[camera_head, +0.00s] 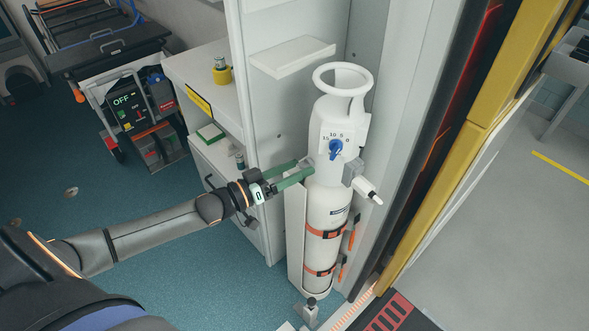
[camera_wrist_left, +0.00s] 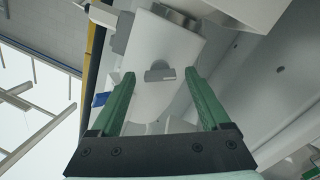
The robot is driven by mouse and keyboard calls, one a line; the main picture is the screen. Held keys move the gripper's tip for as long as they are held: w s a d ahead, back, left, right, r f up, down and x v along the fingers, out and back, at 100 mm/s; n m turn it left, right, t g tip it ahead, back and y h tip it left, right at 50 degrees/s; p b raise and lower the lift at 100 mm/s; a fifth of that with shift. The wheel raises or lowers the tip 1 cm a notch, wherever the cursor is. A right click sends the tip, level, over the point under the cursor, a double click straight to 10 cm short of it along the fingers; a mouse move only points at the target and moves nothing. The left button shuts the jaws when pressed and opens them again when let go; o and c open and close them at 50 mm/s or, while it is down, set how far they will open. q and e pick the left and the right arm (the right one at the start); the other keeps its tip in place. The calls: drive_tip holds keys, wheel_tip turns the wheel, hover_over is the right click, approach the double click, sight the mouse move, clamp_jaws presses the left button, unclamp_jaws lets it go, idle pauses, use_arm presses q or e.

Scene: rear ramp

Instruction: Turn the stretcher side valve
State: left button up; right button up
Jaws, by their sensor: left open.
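A white gas cylinder (camera_head: 326,204) stands upright in a bracket, with a blue dial knob (camera_head: 336,149) on its front; a bit of blue shows at the left in the left wrist view (camera_wrist_left: 101,99). A small grey valve piece (camera_head: 308,164) sticks out of the cylinder's left side. My left gripper (camera_head: 304,167) is open, its green fingers pointing at this side. In the left wrist view, the grey piece (camera_wrist_left: 160,74) lies between the open fingertips, apart from both fingers. A grey and white fitting (camera_head: 363,184) sticks out on the right. My right gripper is out of view.
A white cabinet (camera_head: 207,104) with a shelf (camera_head: 292,56) stands left of the cylinder. A stretcher (camera_head: 105,45) and a device reading OFF (camera_head: 127,106) are at the upper left. A yellow door edge (camera_head: 480,125) rises at the right. Blue floor (camera_head: 150,262) is free at the left.

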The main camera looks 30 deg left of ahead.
use_arm(q)
clamp_jaws()
idle(0.7)
